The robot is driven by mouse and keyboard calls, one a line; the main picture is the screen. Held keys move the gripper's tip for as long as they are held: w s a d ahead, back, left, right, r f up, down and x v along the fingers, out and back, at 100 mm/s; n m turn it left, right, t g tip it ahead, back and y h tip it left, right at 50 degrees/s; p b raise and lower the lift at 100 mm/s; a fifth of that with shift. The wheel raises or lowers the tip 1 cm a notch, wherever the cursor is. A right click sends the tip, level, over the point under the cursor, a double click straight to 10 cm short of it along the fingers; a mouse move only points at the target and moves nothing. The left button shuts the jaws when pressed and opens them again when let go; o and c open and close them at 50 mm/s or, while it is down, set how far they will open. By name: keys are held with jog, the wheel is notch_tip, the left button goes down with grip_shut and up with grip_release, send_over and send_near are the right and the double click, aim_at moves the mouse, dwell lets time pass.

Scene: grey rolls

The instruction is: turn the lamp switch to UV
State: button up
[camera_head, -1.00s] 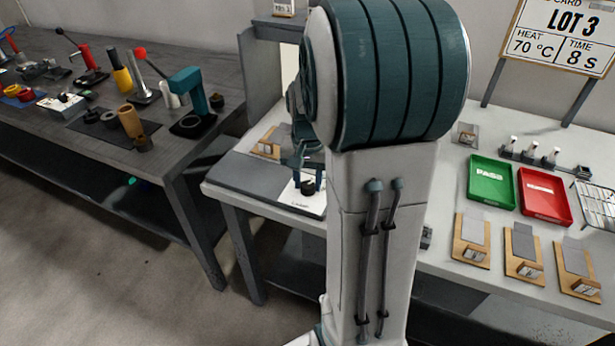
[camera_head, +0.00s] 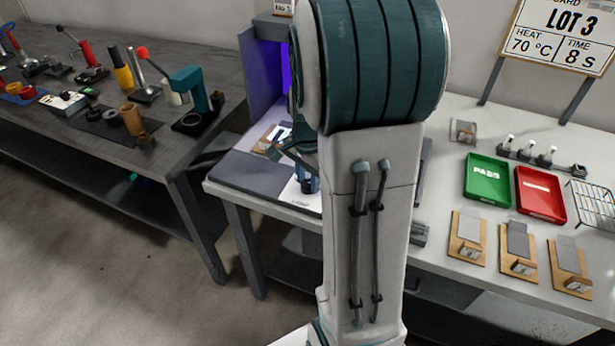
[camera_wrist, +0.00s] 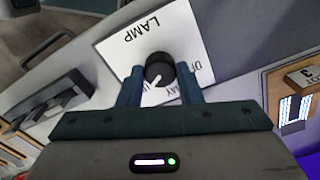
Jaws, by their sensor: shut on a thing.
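The lamp switch is a round black knob (camera_wrist: 158,68) with a white pointer on a white plate (camera_wrist: 125,45) marked LAMP. In the head view the plate (camera_head: 299,200) shows at the front of the booth, and purple light glows inside the booth (camera_head: 267,75).
A wooden-based sample (camera_head: 272,138) lies inside the booth, left of my arm. Green PASS tray (camera_head: 488,195) and red tray (camera_head: 530,211) lie to the right, with several wooden-based samples in front of them. My arm hides the table's middle.

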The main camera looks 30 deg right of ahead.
dwell(0.4)
jog(key=o, duration=1)
jog(key=shift+s, duration=0.1)
jog(key=shift+c, duration=0.2)
notch_tip(320, 180, up, 14)
jog(key=p, duration=0.1)
jog(key=shift+p, duration=0.35)
jog(key=shift+f, duration=0.1)
